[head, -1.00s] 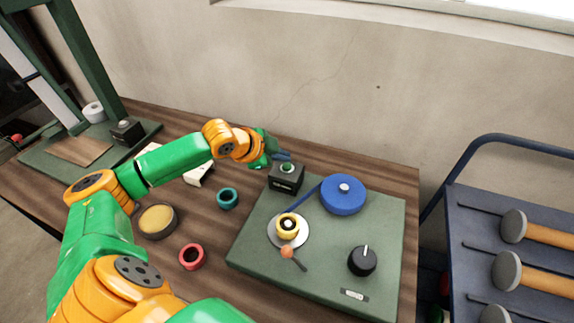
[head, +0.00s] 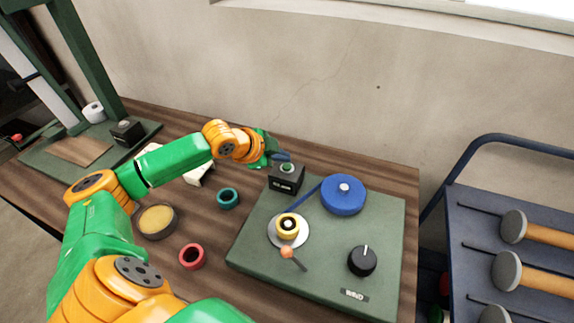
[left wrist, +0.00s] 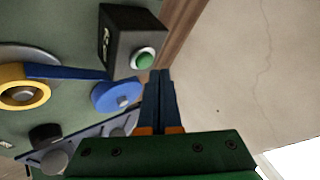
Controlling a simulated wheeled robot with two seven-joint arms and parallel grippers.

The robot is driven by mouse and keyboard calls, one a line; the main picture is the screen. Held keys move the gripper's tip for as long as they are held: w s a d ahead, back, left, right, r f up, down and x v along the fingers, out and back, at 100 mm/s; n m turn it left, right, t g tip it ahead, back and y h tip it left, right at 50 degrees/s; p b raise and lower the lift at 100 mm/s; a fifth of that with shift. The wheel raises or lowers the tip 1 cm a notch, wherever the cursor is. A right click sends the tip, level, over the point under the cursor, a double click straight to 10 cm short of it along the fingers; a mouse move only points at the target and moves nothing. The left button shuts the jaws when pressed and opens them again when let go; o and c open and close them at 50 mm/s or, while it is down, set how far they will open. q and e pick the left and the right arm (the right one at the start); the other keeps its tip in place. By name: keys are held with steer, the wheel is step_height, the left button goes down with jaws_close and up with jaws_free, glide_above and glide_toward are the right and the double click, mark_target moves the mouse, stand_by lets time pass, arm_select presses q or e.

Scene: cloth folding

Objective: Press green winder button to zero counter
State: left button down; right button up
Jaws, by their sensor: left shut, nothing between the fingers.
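The green winder button (head: 287,167) sits on top of a small black counter box (head: 287,183) at the back left corner of the green winder plate. The button (left wrist: 144,60) and box (left wrist: 128,35) also show in the left wrist view. My left gripper (head: 284,156) is shut and empty, its blue fingertips just behind and above the button in the head view. In the left wrist view the shut fingertips (left wrist: 160,75) are close beside the button; whether they touch it I cannot tell. The counter's digits are too small to read. My right gripper is not in view.
The winder plate (head: 330,285) carries a blue spool (head: 343,195), a yellow bobbin (head: 288,225), an orange-knobbed crank (head: 288,253) and a black dial (head: 362,261). Teal (head: 228,198) and red (head: 192,256) rings and a round tin (head: 157,221) lie left. A blue rack (head: 510,260) stands right.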

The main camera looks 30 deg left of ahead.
mark_target(283, 169)
arm_select(q)
steer(key=shift+f, duration=0.15)
steer(key=shift+f, duration=0.2)
steer(key=shift+f, duration=0.5)
stand_by(0.5)
steer(key=shift+r, duration=0.1)
steer(key=shift+r+p, duration=0.8)
steer(key=shift+p, duration=0.35)
steer(key=shift+r, duration=0.1)
step_height(283, 169, up, 5)
steer(key=p, duration=0.6)
